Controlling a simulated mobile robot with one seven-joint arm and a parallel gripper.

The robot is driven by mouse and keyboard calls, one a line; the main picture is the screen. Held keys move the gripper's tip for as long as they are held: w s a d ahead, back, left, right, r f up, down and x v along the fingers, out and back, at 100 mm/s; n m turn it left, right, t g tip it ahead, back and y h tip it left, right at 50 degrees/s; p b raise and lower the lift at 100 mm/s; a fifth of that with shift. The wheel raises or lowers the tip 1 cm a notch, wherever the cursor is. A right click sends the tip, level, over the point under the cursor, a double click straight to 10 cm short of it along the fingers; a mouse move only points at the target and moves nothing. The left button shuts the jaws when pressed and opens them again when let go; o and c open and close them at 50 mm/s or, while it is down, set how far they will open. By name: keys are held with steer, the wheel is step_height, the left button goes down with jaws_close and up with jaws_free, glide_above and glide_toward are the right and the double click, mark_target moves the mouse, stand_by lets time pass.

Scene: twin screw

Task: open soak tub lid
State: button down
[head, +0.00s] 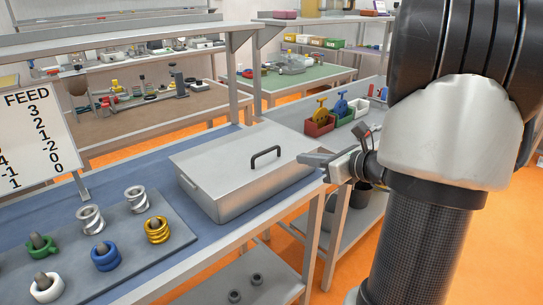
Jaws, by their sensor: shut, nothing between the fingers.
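The soak tub (236,203) is a grey metal box on the blue bench top, near the bench's right end. Its flat grey lid (215,158) lies shut on it. A dark arched handle (265,156) stands on the lid, right of its middle. My gripper (308,158) is shut and empty at the tub's right end, to the right of the handle and apart from it. I cannot tell whether its tip touches the lid's edge. My arm fills the right side of the view and hides part of what lies behind it.
A dark mat (158,255) left of the tub holds several coloured and metal rings and coils. A FEED sign (30,125) stands at the far left. Red, green and white bins (320,125) stand on the bench behind the tub. Blue bench top (130,165) lies bare behind the mat.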

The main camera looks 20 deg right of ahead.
mark_target(283, 164)
steer(key=shift+b+x, duration=0.6)
steer(key=shift+x, duration=4.25)
steer(key=shift+a+r, duration=0.1)
steer(key=shift+r, duration=0.05)
